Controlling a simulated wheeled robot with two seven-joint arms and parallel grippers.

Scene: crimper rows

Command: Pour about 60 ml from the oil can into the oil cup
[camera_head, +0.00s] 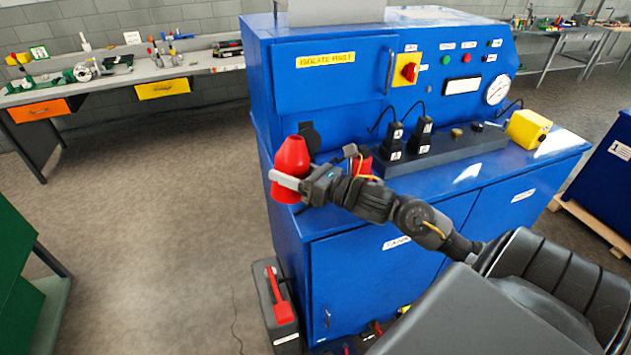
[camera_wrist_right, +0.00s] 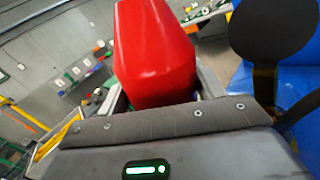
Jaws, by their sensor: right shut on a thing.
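The red oil can (camera_head: 291,160) is at the left front corner of the blue machine in the head view, roughly upright, narrower end up. My right gripper (camera_head: 288,182) is shut on it. In the right wrist view the red can (camera_wrist_right: 155,50) fills the space between the fingers. A dark round piece (camera_head: 310,136) is just behind and right of the can; it also shows in the right wrist view (camera_wrist_right: 272,28). I cannot tell whether it belongs to the oil cup, and no cup is clearly visible. My left gripper is out of view.
A second red object (camera_head: 362,165) is partly hidden behind my right arm. A dark rail with black plugs (camera_head: 420,137) and a yellow box (camera_head: 528,127) stand on the machine's ledge (camera_head: 560,146). A dark case (camera_head: 279,315) is on the floor. Open floor lies left.

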